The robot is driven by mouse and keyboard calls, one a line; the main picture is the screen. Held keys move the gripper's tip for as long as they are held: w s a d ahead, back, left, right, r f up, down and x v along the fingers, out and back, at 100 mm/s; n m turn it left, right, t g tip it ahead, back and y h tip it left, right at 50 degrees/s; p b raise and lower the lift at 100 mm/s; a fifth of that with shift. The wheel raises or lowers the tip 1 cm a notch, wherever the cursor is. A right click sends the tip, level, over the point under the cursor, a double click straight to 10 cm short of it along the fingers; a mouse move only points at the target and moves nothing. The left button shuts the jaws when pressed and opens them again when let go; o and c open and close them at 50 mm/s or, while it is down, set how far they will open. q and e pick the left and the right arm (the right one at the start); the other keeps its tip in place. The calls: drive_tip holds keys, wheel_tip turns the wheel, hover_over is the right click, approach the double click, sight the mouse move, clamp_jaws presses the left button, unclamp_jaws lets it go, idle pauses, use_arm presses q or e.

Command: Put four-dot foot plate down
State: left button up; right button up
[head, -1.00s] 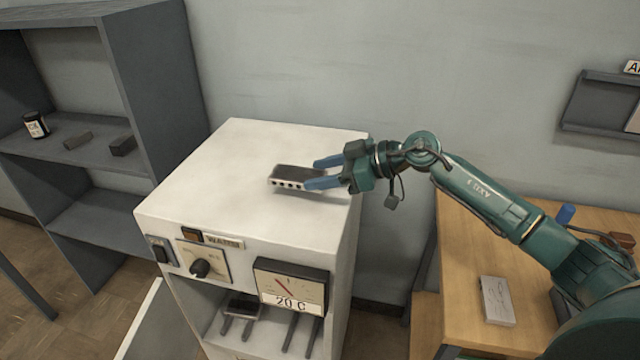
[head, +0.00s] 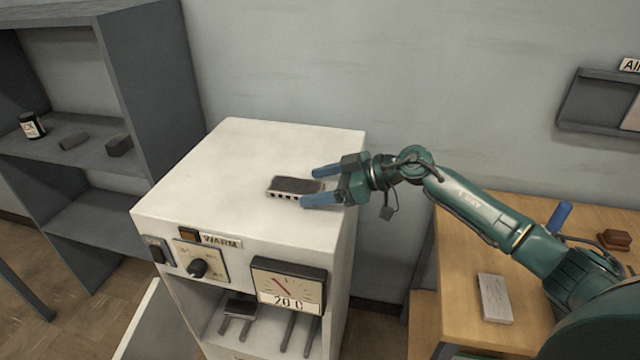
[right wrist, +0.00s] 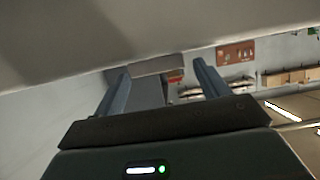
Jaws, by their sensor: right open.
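The four-dot foot plate (head: 295,185) is a dark flat block with a pale front edge carrying a row of dots. It lies flat on the white top of the warming cabinet (head: 215,175), near its right side. My right gripper (head: 308,187) is open, its blue fingers on either side of the plate's right end, with gaps visible. In the right wrist view, the open fingers (right wrist: 160,82) show with a grey bar, likely the plate (right wrist: 158,65), between and beyond them. My left gripper is not in view.
The cabinet front has a knob (head: 197,268) and a gauge reading 20 C (head: 288,287). A lower opening holds a dark forked piece (head: 238,308). A grey shelf (head: 150,100) stands left; a wooden table (head: 455,270) stands right. The cabinet top's left part is clear.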

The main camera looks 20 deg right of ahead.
drive_tip(key=shift+s+d+r, duration=0.1)
drive_tip(key=shift+d+r, duration=0.1)
use_arm(q)
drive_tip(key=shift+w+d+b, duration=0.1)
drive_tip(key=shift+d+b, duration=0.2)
drive_tip(key=shift+b, duration=0.4)
use_arm(e)
drive_tip(key=v, duration=1.1)
drive_tip(key=shift+s+d+r, duration=0.15)
drive_tip(key=shift+s+d, duration=0.05)
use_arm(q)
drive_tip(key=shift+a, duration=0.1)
